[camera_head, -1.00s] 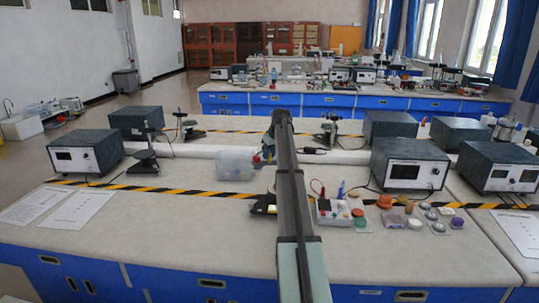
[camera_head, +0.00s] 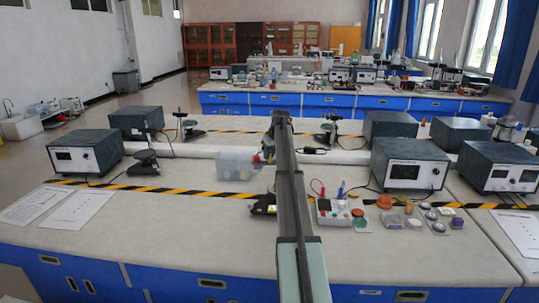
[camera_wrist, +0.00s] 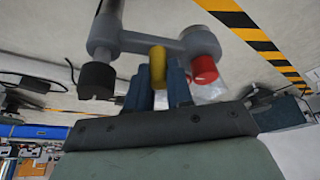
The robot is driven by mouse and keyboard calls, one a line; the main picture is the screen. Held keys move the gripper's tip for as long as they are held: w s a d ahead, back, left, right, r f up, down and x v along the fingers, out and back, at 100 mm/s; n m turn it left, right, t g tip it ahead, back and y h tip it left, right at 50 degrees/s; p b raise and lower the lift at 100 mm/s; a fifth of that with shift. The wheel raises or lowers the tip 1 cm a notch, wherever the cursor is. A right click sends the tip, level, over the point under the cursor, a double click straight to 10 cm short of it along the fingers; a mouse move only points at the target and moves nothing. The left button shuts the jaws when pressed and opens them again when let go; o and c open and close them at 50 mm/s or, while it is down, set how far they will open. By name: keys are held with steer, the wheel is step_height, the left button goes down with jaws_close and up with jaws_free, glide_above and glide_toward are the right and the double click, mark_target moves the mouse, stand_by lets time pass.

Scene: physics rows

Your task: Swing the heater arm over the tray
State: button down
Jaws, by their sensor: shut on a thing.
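In the wrist view, the grey heater arm (camera_wrist: 130,42) lies across the top of the picture. It has a black knob (camera_wrist: 97,80) at its left end and a red cap (camera_wrist: 203,69) at its right. A short yellow handle (camera_wrist: 157,62) stands out from its middle. My gripper (camera_wrist: 158,78) has its blue fingers on both sides of this handle, shut on it. I cannot pick out the tray for certain.
A clear plastic box (camera_head: 236,166) stands left of my arm. A dark piece with a yellow edge (camera_head: 263,204) lies close to my arm.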

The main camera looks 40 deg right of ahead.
steer(key=shift+s, duration=0.1)
steer(key=n, duration=0.1)
steer(key=s+n+y, duration=0.1)
steer(key=n, duration=0.1)
steer(key=shift+s+a+n, duration=0.25)
steer(key=shift+n, duration=0.15)
steer(key=shift+s+d+n+g+y, duration=0.25)
steer(key=shift+s+n+g+y, duration=0.45)
steer(key=shift+n, duration=1.15)
steer(key=shift+s+d+n+g+y, duration=0.35)
steer(key=shift+s+n, duration=0.65)
steer(key=shift+n, duration=0.9)
steer(key=shift+s+d+n+g+y, duration=0.15)
steer(key=shift+s+n+g+y, duration=0.6)
steer(key=shift+n, duration=1.1)
steer(key=shift+s, duration=0.15)
steer(key=c, duration=1.3)
jaws_free()
